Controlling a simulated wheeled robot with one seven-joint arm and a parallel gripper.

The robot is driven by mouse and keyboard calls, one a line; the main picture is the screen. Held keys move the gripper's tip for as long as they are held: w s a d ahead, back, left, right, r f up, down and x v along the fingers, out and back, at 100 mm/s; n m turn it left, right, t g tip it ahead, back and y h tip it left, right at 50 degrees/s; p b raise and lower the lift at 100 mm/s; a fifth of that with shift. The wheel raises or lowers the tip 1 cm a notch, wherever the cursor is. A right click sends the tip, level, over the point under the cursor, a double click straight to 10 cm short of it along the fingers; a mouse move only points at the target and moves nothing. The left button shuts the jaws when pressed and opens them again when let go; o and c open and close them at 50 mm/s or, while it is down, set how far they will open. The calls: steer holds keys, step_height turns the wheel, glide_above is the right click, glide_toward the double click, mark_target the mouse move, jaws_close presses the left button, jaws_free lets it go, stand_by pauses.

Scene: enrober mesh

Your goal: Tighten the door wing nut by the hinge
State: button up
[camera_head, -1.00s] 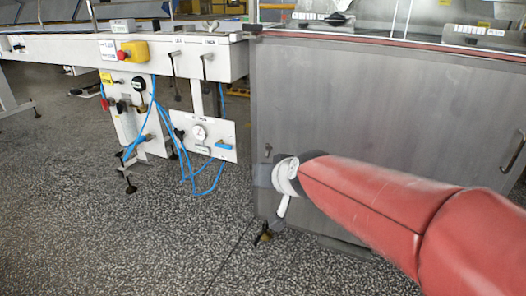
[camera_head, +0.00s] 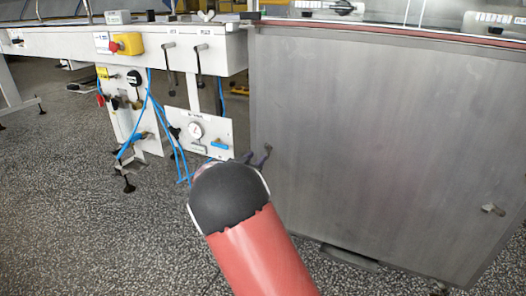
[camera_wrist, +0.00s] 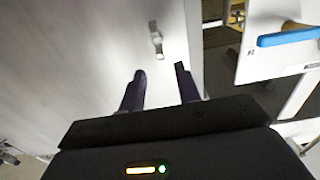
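The door wing nut (camera_wrist: 156,40) is a small metal piece on the grey door (camera_wrist: 80,50), near the door's edge, in the wrist view. My gripper (camera_wrist: 159,72) is open, with two dark fingers pointing at the door. The wing nut shows just beyond the fingertips, in line with the space between them. It does not appear to be between the fingers, and I see no contact. In the head view my gripper (camera_head: 257,157) is at the left edge of the door (camera_head: 370,140), mostly behind my wrist. I cannot clearly tell the wing nut from the fingers there.
A gauge panel (camera_head: 209,137) with a blue handle (camera_wrist: 288,37) stands close beside the door edge. Blue hoses hang beside it. A white frame (camera_head: 60,48) with an emergency stop (camera_head: 127,44) is at left. Another metal fitting (camera_head: 492,209) is on the door's right side.

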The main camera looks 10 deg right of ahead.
mark_target(265, 148)
steer(key=x, duration=0.6)
steer(key=shift+d, duration=0.1)
steer(key=shift+c, duration=0.3)
jaws_close()
